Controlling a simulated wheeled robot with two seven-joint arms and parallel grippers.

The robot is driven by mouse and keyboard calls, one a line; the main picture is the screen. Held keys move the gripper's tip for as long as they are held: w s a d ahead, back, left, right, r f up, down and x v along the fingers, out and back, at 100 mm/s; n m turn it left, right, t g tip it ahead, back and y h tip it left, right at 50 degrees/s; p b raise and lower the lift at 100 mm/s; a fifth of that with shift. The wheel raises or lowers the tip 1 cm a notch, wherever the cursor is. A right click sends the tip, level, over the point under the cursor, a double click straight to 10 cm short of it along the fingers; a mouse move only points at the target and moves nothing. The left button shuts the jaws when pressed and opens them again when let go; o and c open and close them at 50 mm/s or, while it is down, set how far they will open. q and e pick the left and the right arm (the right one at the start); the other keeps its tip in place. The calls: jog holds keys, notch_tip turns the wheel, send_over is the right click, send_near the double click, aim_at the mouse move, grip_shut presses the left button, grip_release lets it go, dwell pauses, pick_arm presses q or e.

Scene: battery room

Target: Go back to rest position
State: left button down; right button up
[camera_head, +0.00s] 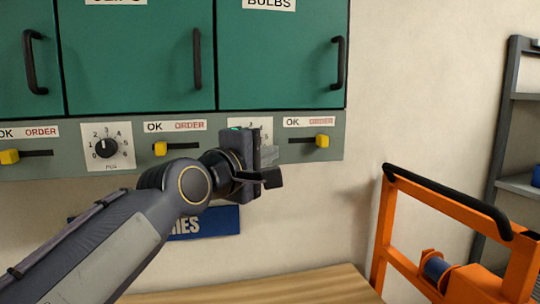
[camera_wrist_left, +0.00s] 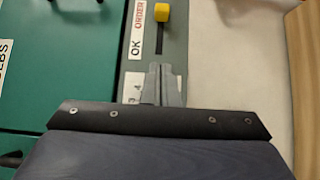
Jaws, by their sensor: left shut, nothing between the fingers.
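My left gripper (camera_head: 268,156) is in front of the green cabinet's lower panel, with its fingers shut and empty. It hides most of the right dial plate (camera_head: 262,124). In the left wrist view the shut fingers (camera_wrist_left: 165,84) lie over that dial plate (camera_wrist_left: 134,82); I cannot tell whether they touch it. The yellow slider (camera_head: 322,141) under the BULBS door (camera_head: 280,60) is at the ORDER end of its slot, and it also shows in the left wrist view (camera_wrist_left: 161,12). My right gripper is not in view.
Other yellow sliders, one in the middle (camera_head: 160,148) and one at left (camera_head: 10,157), sit at their OK ends. A blue sign (camera_head: 218,220) is partly behind my arm. Below are a wooden top (camera_head: 300,288) and an orange frame (camera_head: 384,235). A grey shelf (camera_head: 500,130) stands right.

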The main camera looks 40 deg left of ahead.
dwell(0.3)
pick_arm(q)
jog(key=s+d+f+m+g+h, duration=0.1)
jog(key=s+d+f+m+g, duration=0.3)
jog(key=f, duration=0.9)
jog(key=s+d+f+m+g+h, duration=0.2)
jog(key=s+d+f+m+g, duration=0.2)
jog(key=f, duration=0.9)
jog(key=s+d+f+m+g+h, duration=0.2)
jog(key=s+d+f+m+g, duration=0.2)
jog(key=s+f+m, duration=0.5)
notch_tip(320, 180, down, 4)
jog(key=shift+s+f, duration=0.1)
jog(key=shift+s, duration=0.75)
